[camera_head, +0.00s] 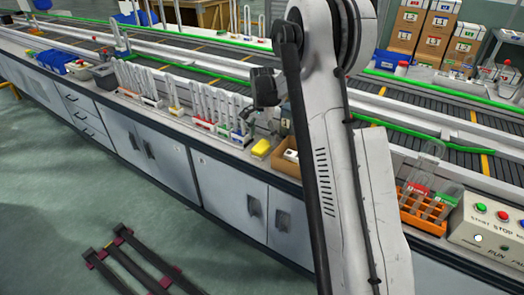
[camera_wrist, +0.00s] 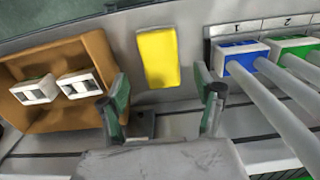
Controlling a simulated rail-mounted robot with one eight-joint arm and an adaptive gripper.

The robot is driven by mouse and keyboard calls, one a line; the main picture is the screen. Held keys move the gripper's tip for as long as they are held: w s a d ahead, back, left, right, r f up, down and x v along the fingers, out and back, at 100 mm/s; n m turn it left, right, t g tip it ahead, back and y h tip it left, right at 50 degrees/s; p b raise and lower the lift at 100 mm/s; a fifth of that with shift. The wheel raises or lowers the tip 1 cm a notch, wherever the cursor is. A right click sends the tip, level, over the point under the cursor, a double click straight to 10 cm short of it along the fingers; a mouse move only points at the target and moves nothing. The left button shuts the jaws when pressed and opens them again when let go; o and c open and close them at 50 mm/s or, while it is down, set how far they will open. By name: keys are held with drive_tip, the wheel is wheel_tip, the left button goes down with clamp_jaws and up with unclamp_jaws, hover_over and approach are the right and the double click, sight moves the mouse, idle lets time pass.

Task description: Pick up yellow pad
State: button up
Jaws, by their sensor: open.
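The yellow pad (camera_wrist: 158,57) lies flat on the grey counter, and in the head view (camera_head: 261,147) it sits near the counter's front edge, left of my arm. My gripper (camera_wrist: 163,92) is open and empty in the wrist view, with one finger on each side of the line to the pad. The pad appears just beyond and between the fingertips, and nothing is held. In the head view my gripper (camera_head: 246,122) is small and dark, behind and a little left of the pad. Its fingers are hard to make out there.
A brown box (camera_wrist: 85,48) with white-topped items stands left of the pad in the wrist view. A rack with blue (camera_wrist: 240,56) and green (camera_wrist: 288,46) blocks and long white rods stands right. An orange tube rack (camera_head: 428,208) and control box (camera_head: 488,222) are farther right.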

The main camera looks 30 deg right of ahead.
sight(262, 146)
drive_tip(key=shift+f+b, duration=0.3)
drive_tip(key=shift+f, duration=2.4)
drive_tip(key=c, duration=1.3)
drive_tip(key=shift+o, duration=0.2)
drive_tip(key=shift+r, duration=0.1)
drive_tip(key=shift+r, duration=0.6)
wheel_tip(262, 146, up, 3)
drive_tip(key=shift+p, duration=0.3)
drive_tip(key=s+a+r, duration=0.3)
drive_tip(key=a+r, duration=0.3)
drive_tip(key=a, duration=0.5)
drive_tip(key=shift+a+r+p, duration=0.15)
drive_tip(key=shift+r+p, duration=0.2)
drive_tip(key=shift+p, duration=0.05)
